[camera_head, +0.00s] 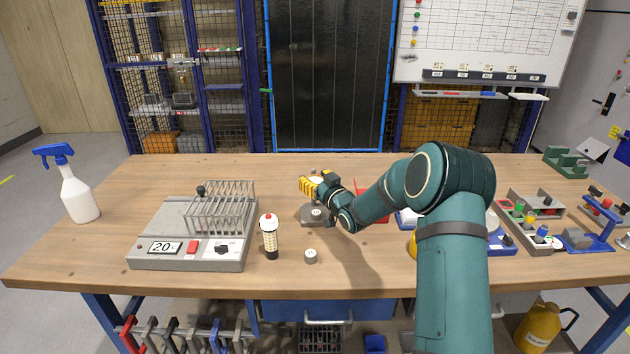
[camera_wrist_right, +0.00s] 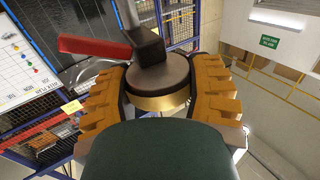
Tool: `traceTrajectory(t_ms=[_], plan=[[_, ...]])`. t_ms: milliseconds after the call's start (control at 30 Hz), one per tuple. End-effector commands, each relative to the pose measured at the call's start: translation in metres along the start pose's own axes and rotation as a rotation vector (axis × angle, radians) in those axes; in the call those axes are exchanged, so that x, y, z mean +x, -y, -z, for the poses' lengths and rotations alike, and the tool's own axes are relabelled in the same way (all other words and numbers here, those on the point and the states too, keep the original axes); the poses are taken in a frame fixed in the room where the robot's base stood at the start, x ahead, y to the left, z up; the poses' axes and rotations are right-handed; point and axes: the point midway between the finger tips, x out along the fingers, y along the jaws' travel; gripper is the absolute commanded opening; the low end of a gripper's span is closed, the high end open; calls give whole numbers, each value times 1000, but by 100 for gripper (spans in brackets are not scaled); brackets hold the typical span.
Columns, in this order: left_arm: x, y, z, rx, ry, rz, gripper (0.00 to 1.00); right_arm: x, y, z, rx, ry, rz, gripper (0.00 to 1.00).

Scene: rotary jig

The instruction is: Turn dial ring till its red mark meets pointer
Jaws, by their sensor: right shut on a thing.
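My right gripper (camera_head: 318,188) is over the middle of the bench, its yellow fingers just above and behind a low grey round piece (camera_head: 311,217). In the right wrist view, its ridged orange fingers (camera_wrist_right: 162,95) are shut on the two sides of a round dark part with a brass band (camera_wrist_right: 160,102). A dark upright block (camera_wrist_right: 146,46) stands on this part, and a red bar (camera_wrist_right: 95,47) reaches left from the block. I cannot tell for certain which piece is the dial ring, and no red mark or pointer can be made out. My left gripper is not in view.
A grey rack unit (camera_head: 190,258) and a white bottle with a red top (camera_head: 269,240) stand left of the gripper. A small grey cylinder (camera_head: 311,256) is in front. A spray bottle (camera_head: 78,195) stands far left. Coloured fixtures (camera_head: 530,215) fill the right. The front left is clear.

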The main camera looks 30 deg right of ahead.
Motion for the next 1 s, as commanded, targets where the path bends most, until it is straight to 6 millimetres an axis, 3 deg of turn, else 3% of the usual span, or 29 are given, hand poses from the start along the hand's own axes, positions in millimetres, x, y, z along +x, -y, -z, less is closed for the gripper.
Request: traceTrajectory(t_ms=[500,1000], plan=[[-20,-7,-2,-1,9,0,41,0,-1,0,-2,2,317,19],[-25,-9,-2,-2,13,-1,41,-1,0,-2,-1,4,389,19]])
